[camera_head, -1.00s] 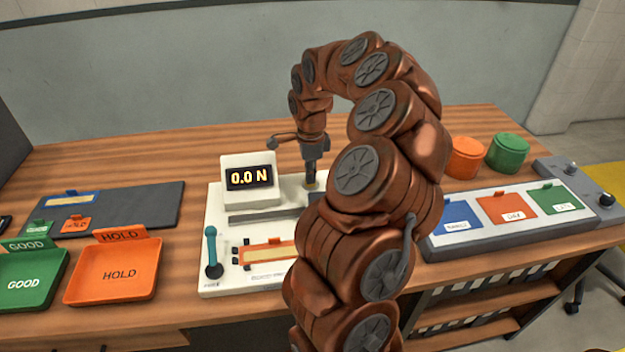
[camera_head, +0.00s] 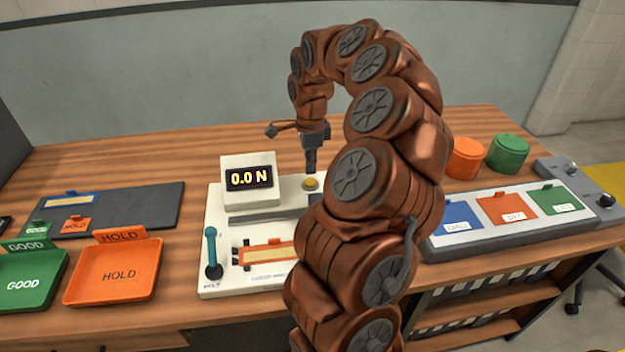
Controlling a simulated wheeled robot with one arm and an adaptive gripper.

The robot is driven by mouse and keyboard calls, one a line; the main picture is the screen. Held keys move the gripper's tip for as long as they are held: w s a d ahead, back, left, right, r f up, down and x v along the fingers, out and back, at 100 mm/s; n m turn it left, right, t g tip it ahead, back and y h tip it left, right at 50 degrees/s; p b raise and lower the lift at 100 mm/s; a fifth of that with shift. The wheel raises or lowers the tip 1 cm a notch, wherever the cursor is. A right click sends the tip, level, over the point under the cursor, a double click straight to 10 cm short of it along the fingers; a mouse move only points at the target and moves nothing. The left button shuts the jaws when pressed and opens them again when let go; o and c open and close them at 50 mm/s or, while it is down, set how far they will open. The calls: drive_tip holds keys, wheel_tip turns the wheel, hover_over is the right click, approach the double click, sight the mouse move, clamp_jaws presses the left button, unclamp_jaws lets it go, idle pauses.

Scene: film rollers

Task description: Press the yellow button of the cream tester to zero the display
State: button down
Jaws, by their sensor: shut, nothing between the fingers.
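The cream tester (camera_head: 218,277) stands on the wooden bench, partly hidden behind my arm. Its display (camera_head: 249,178) reads 0.0 N.
A teal-handled lever (camera_head: 211,250) and an orange-framed piece (camera_head: 266,255) are on the tester's front. A green GOOD tray (camera_head: 25,285) and an orange HOLD tray (camera_head: 118,272) lie left. Orange (camera_head: 465,158) and green (camera_head: 508,152) round containers stand right.

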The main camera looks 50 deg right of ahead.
sight(310, 181)
wheel_tip(310, 181, up, 6)
drive_tip(key=shift+r, duration=0.25)
idle(0.6)
idle(0.5)
drive_tip(key=s+a+r+n+p, duration=0.1)
drive_tip(key=a+r+n+p, duration=0.2)
drive_tip(key=a, duration=0.4)
drive_tip(key=s+a+r+n, duration=0.2)
drive_tip(key=a+n, duration=0.3)
drive_tip(key=a, duration=0.1)
drive_tip(key=s+a+r+n+p, duration=0.1)
drive_tip(key=a+r+n+p, duration=0.2)
drive_tip(key=a, duration=0.4)
drive_tip(key=s+a+n+g+p, duration=0.1)
drive_tip(key=s+a+n+p, duration=0.1)
drive_tip(key=s+a+n, duration=0.4)
drive_tip(key=s+a+f+n+p, duration=0.1)
drive_tip(key=s+a+n, duration=0.5)
drive_tip(key=s, duration=0.7)
drive_tip(key=shift+s+f+n+g+p, duration=0.15)
drive_tip(key=shift+s+n+g+p, duration=0.25)
drive_tip(key=shift+n, duration=0.8)
